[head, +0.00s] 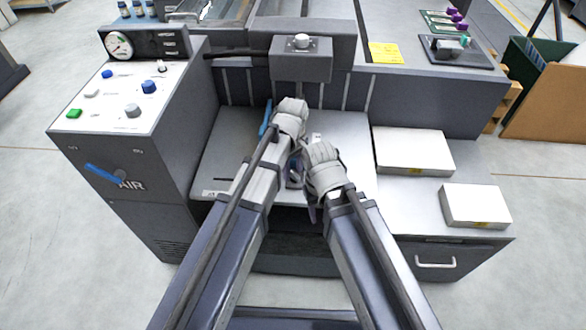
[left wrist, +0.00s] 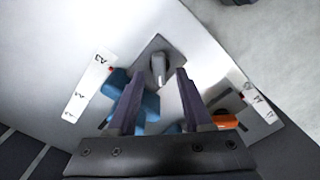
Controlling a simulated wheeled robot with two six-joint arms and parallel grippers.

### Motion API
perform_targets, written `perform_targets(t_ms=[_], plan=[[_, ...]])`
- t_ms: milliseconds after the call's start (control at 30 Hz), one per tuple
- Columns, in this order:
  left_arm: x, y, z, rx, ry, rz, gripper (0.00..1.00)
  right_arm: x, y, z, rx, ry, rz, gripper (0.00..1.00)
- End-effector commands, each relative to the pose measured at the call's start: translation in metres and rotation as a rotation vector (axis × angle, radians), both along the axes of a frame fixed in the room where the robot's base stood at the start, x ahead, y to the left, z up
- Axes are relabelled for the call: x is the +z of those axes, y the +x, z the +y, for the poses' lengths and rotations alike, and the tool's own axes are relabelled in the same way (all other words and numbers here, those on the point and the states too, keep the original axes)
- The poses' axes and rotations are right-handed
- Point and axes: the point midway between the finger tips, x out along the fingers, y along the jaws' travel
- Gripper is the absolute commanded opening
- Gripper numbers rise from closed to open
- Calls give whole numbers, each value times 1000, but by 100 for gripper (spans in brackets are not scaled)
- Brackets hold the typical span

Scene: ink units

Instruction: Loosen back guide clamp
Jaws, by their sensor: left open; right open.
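A grey knob or lever (left wrist: 158,66) on a dark square plate stands on the pale table; it appears to be a guide clamp, but I cannot tell which. My left gripper (left wrist: 160,74) is open, with the knob appearing between its fingertips; contact is unclear. Blue guide parts (left wrist: 146,100) lie partly behind the fingers, and an orange part (left wrist: 226,121) is on the right. In the head view a blue piece (head: 265,118) shows beside my left gripper (head: 291,116), which hides the clamp area. My right gripper (head: 308,178) is open, lower and close by.
White strips marked A3 (left wrist: 89,88) flank the guides. The control panel (head: 125,95) with a blue AIR lever (head: 102,174) stands left. Two white paper stacks (head: 412,152) (head: 474,206) lie right. A grey block with a knob (head: 301,58) overhangs the table's back.

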Motion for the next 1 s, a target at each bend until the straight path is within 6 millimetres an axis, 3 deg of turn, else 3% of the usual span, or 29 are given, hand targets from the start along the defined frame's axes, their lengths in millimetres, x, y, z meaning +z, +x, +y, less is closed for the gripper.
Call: perform_targets(t_ms=[600,1000], plan=[[72,0,0,0,0,0,50,72,0,0,0,0,0,50],[75,0,0,0,0,0,50,75,0,0,0,0,0,50]])
